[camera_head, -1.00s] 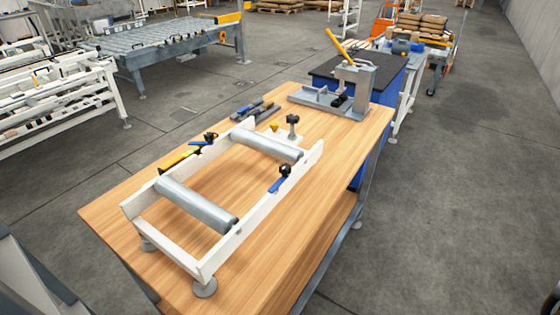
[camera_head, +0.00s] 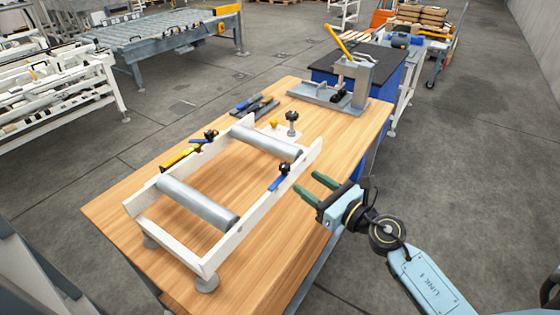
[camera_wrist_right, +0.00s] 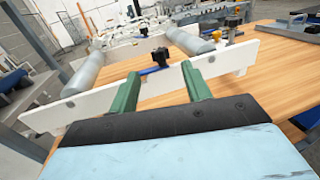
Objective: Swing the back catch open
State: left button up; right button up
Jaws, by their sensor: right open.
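A white roller frame (camera_head: 238,234) with two grey rollers (camera_head: 200,203) stands on the wooden table. A catch with a blue lever (camera_head: 278,183) and black knob (camera_head: 284,168) sits on its right rail. Another catch with a blue lever (camera_head: 196,142) and black knob (camera_head: 210,135) sits on the left rail, by a yellow part. I cannot tell which is the back catch. My right gripper (camera_head: 318,188) is open and empty, just right of the right-rail catch, not touching it. In the wrist view, that catch's black knob (camera_wrist_right: 160,57) shows between the green fingers (camera_wrist_right: 162,86).
A grey clamp fixture with a yellow handle (camera_head: 345,85) stands at the table's far end. A black-knobbed post (camera_head: 292,122), a yellow knob (camera_head: 273,125) and dark tools (camera_head: 253,105) lie beyond the frame. The table's right side (camera_head: 345,150) is mostly clear.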

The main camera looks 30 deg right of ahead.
aim_at(281, 164)
jog(key=x, duration=1.1)
jog(key=shift+f+p, duration=0.1)
jog(key=shift+p, duration=0.25)
jog(key=c, duration=1)
